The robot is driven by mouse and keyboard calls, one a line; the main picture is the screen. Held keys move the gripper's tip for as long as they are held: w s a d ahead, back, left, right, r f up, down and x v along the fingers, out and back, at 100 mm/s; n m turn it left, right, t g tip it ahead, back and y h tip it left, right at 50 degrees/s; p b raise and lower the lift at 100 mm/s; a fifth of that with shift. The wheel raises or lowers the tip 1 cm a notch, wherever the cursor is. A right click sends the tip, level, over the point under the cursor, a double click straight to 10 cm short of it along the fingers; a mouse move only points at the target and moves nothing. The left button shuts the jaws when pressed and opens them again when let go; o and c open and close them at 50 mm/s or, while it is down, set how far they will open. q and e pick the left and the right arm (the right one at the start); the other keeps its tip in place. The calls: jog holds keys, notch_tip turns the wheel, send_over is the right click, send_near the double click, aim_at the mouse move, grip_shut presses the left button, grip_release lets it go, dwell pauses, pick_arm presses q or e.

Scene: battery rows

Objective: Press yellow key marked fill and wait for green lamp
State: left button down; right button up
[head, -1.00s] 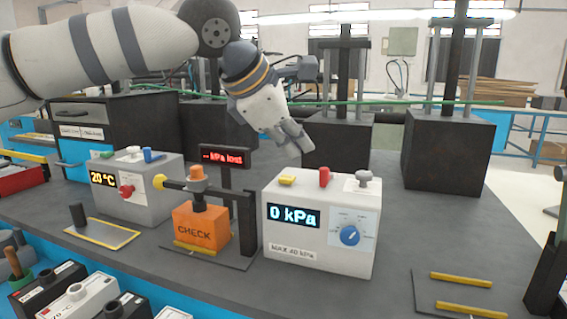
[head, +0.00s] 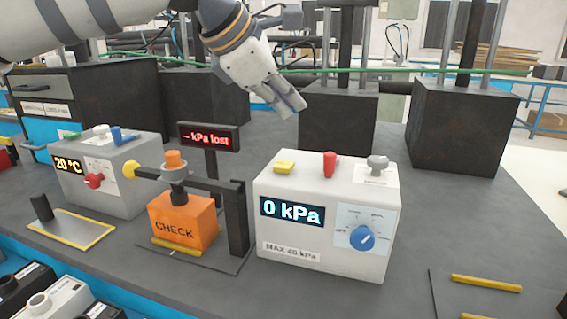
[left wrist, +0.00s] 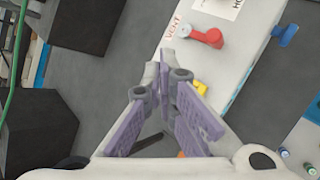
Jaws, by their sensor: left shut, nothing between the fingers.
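The white pressure box (head: 268,245) stands on the grey bench, its display reading 0 kPa. The yellow key (head: 284,167) is on its top at the left; any marking on it is unreadable. A red key (head: 330,164) and a grey knob (head: 377,164) are also on top. My left gripper (head: 291,106) is shut and empty, above and apart from the yellow key. In the left wrist view the yellow key (left wrist: 199,88) lies just right of the fingertips (left wrist: 160,75), beside the red key (left wrist: 205,37) near a VENT label. No lit green lamp shows.
An orange CHECK block (head: 183,222) under a black arm and a red sign reading "– kPa lost" (head: 209,137) stand left of the box. A grey 20 °C box (head: 120,185) is farther left. Dark blocks (head: 338,122) stand behind.

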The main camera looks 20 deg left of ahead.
aim_at(286, 165)
pick_arm(q)
jog(key=shift+f, duration=3.45)
jog(key=shift+f, duration=0.45)
jog(key=shift+f, duration=0.45)
jog(key=shift+r, duration=0.85)
jog(key=shift+r, duration=2.55)
